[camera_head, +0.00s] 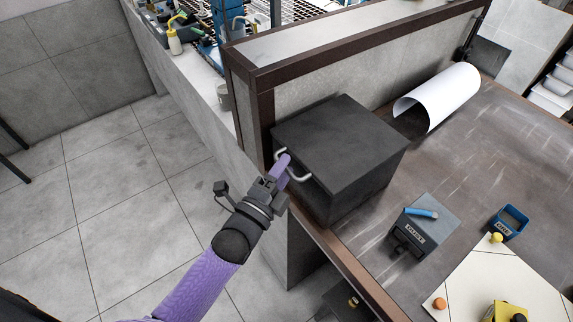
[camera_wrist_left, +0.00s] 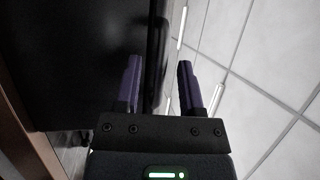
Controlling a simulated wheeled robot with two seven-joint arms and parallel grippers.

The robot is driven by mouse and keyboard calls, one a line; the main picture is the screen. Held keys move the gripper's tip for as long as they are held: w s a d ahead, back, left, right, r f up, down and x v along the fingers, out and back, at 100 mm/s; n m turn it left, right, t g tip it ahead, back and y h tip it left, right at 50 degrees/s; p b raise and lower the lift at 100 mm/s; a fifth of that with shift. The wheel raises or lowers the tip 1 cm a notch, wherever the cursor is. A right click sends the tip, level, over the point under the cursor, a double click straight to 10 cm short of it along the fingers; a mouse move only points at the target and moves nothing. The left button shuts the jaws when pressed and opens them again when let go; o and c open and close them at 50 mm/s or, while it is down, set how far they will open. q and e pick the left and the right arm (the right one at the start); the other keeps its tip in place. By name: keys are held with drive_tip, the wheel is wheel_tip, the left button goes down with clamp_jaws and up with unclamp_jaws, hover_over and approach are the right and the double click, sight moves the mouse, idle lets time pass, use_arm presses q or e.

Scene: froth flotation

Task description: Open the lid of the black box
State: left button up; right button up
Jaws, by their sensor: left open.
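The black box (camera_head: 352,142) stands on the dark worktop at its near left corner, with its flat lid closed. A pale bar handle (camera_head: 301,177) sticks out from its left front side near the top. My left gripper (camera_head: 283,160) is at this handle, with its purple fingers within the handle's span. In the left wrist view the fingers of my left gripper (camera_wrist_left: 158,64) are apart, with the dark edge of the black box (camera_wrist_left: 70,60) beside and between them. I cannot tell whether a finger touches the handle. My right gripper is not in view.
A low partition wall (camera_head: 330,85) stands right behind the box. A rolled white sheet (camera_head: 438,95) lies behind it on the right. A grey block (camera_head: 425,228) with a blue item, a small blue tray (camera_head: 510,222) and a pale board (camera_head: 510,280) are to the right.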

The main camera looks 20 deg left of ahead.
use_arm(q)
drive_tip(key=shift+w+d+r, duration=0.1)
drive_tip(key=shift+w, duration=0.35)
clamp_jaws()
idle(1.1)
